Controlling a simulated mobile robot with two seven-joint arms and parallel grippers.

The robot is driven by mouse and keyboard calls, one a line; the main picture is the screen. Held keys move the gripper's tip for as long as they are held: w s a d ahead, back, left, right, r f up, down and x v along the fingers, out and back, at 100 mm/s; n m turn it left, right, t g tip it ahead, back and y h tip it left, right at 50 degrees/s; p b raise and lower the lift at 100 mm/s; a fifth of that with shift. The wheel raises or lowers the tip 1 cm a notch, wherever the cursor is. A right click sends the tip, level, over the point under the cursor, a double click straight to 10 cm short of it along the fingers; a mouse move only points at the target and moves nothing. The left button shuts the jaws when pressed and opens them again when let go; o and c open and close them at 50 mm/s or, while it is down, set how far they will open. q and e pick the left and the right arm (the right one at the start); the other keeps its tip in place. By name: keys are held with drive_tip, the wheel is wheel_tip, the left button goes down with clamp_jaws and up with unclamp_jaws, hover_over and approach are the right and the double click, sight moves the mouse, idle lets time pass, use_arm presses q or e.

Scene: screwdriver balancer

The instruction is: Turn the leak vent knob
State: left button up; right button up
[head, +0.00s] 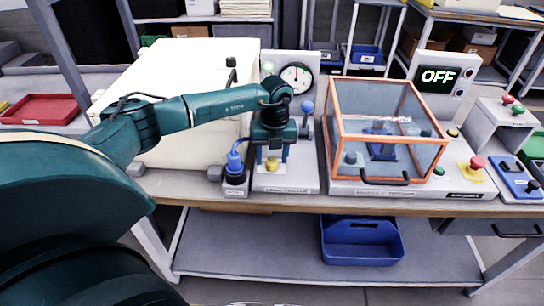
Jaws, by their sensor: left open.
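The leak test station (300,184) stands on the bench in the middle of the head view, with a round dial gauge (296,77) on its upright panel. A yellow knob (272,165) sits low at its front, and a blue ball-topped lever (308,107) stands to its right. I cannot tell for sure which one is the leak vent knob. My left gripper (272,153) points down in front of the panel, open, with its fingertips just above or around the yellow knob; contact cannot be told. The wrist hides part of the panel. My right gripper is out of view.
A blue plug-like part (235,158) stands close left of the gripper. An orange-framed clear box (388,128) stands close right. A large cream cabinet (185,75) is behind my arm. A red emergency button (477,162) and OFF display (437,76) are further right.

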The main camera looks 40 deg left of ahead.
use_arm(q)
drive_tip(key=shift+f, duration=0.55)
drive_tip(key=c, duration=1)
